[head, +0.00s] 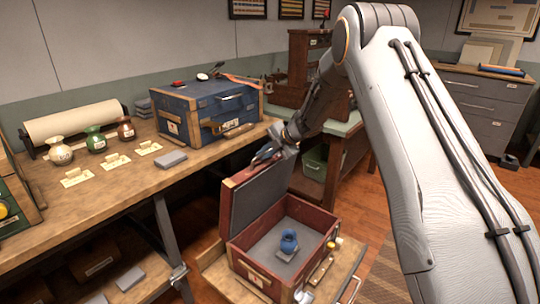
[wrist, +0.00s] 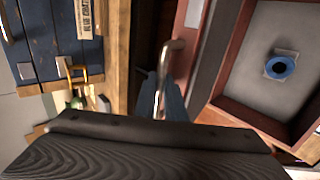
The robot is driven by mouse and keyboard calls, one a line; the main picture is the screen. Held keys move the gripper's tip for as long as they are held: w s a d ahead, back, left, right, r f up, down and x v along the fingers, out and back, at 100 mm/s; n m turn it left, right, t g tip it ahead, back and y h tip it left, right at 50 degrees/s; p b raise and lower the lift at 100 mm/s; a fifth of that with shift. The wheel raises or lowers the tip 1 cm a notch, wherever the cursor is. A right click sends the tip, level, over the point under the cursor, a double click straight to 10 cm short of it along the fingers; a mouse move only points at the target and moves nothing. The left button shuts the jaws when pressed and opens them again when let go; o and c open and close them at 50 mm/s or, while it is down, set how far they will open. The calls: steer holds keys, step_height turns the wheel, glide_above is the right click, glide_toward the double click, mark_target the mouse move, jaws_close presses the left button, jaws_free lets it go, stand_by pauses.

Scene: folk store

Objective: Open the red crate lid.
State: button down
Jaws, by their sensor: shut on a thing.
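The red crate (head: 238,248) stands low on a wooden stand, and its grey inside shows. Its lid (head: 257,198) is raised to about upright along the left side, with the grey lining facing the crate's inside. My gripper (head: 266,153) is at the lid's top edge. In the wrist view my fingers (wrist: 163,100) are shut on a curved metal handle (wrist: 174,46) beside the red lid edge (wrist: 191,40). The fingertips' exact contact is partly hidden. A small blue vase (head: 289,241) stands on a grey pad inside the crate.
A wooden workbench (head: 128,193) runs along the left, close to the lid. On it are a closed blue crate (head: 205,108), several small vases with cards, and a paper roll (head: 72,121). A green-topped table (head: 343,124) stands behind. Floor shows right of the crate.

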steer(key=shift+w+a, duration=0.1)
steer(key=shift+w, duration=0.15)
steer(key=c, duration=1.8)
jaws_free()
steer(key=shift+a, duration=0.1)
steer(key=shift+v, duration=3.95)
steer(key=shift+s, duration=0.1)
